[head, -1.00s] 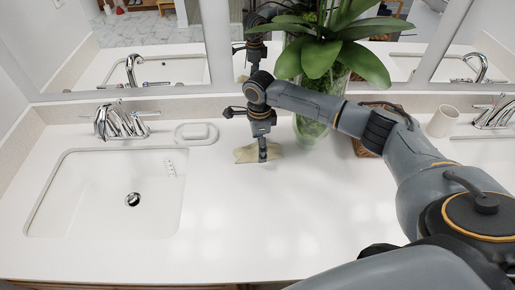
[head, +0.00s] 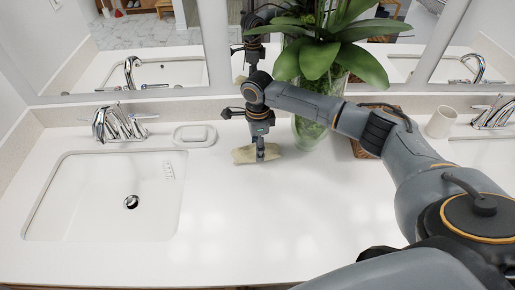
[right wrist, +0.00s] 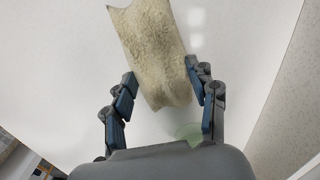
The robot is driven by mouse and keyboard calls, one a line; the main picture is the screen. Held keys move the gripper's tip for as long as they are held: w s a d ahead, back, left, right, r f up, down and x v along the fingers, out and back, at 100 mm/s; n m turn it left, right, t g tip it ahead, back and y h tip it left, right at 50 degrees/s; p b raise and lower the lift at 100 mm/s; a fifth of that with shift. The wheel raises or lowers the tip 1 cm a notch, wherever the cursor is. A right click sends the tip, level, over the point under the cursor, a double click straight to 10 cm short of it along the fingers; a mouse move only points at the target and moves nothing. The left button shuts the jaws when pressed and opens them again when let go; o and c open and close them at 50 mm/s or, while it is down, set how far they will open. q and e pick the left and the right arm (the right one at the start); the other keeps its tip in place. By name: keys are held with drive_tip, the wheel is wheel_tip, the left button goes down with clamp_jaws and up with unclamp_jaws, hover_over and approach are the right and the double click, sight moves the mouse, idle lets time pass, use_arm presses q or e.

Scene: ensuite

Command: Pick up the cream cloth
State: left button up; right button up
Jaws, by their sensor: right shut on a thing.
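The cream cloth (head: 243,155) is on the white counter, right of the left sink and in front of the plant vase. My right gripper (head: 260,153) points down at it and is shut on it. In the right wrist view the cloth (right wrist: 152,45) runs between the two fingers of the gripper (right wrist: 163,75), bowed and textured, with its far end spreading past the fingertips. I cannot tell whether it is clear of the counter. My left gripper is not in view.
A glass vase with a leafy plant (head: 322,55) stands close behind my right arm, with a wicker basket (head: 362,148) beside it. A soap dish (head: 194,136) and faucet (head: 118,124) are left. A cup (head: 440,122) stands right. The front counter is clear.

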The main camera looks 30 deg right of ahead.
wheel_tip(320, 180, up, 2)
drive_tip(key=shift+a+r+b, duration=0.15)
drive_tip(key=shift+r+b, duration=0.1)
drive_tip(key=shift+b, duration=0.2)
drive_tip(key=s+a+r+b, duration=0.1)
drive_tip(key=s+a+r, duration=0.8)
drive_tip(key=s, duration=0.1)
drive_tip(key=shift+s+a+r, duration=0.15)
drive_tip(key=shift+r, duration=0.2)
